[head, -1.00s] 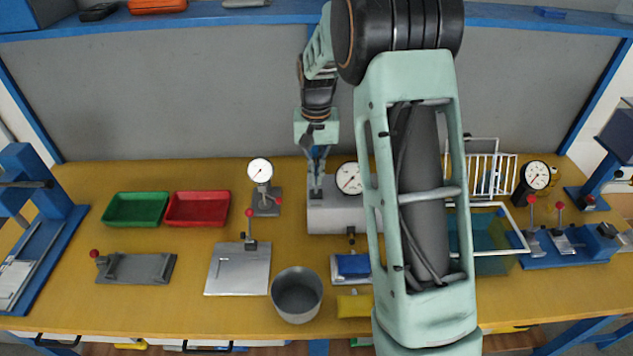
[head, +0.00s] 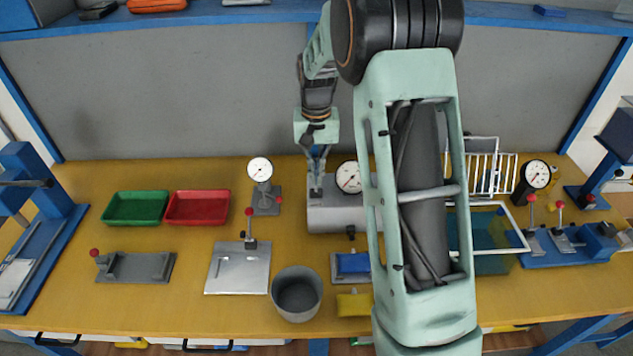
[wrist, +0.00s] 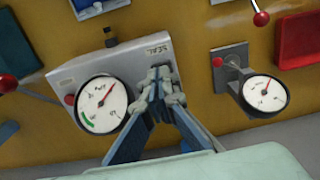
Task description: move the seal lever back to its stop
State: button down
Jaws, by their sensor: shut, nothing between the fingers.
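A grey box-shaped unit (head: 330,218) with a round white gauge (head: 348,177) stands at the middle back of the bench. In the wrist view, turned about, the unit (wrist: 75,72) shows its gauge (wrist: 103,104) at left. A lever with a red ball knob (wrist: 6,83) sticks out from its gauge-side end; I take it to be the seal lever. My arm hides this lever in the head view. My gripper (head: 316,188) is shut and empty, pointing down at the unit's end away from the lever. Its fingertips (wrist: 158,82) show over the unit's labelled face; contact is unclear.
Left of the unit stand a dial gauge on a stand (head: 260,172), a red tray (head: 197,208), a green tray (head: 135,209) and a metal plate with a red-knobbed lever (head: 236,270). A grey pot (head: 297,295) is in front. A teal bin (head: 495,264) stands right.

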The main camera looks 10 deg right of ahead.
jog(key=shift+s, duration=0.35)
notch_tip(320, 180, up, 7)
jog(key=p, duration=0.4)
jog(key=shift+p, duration=0.4)
jog(key=shift+w+a, duration=0.1)
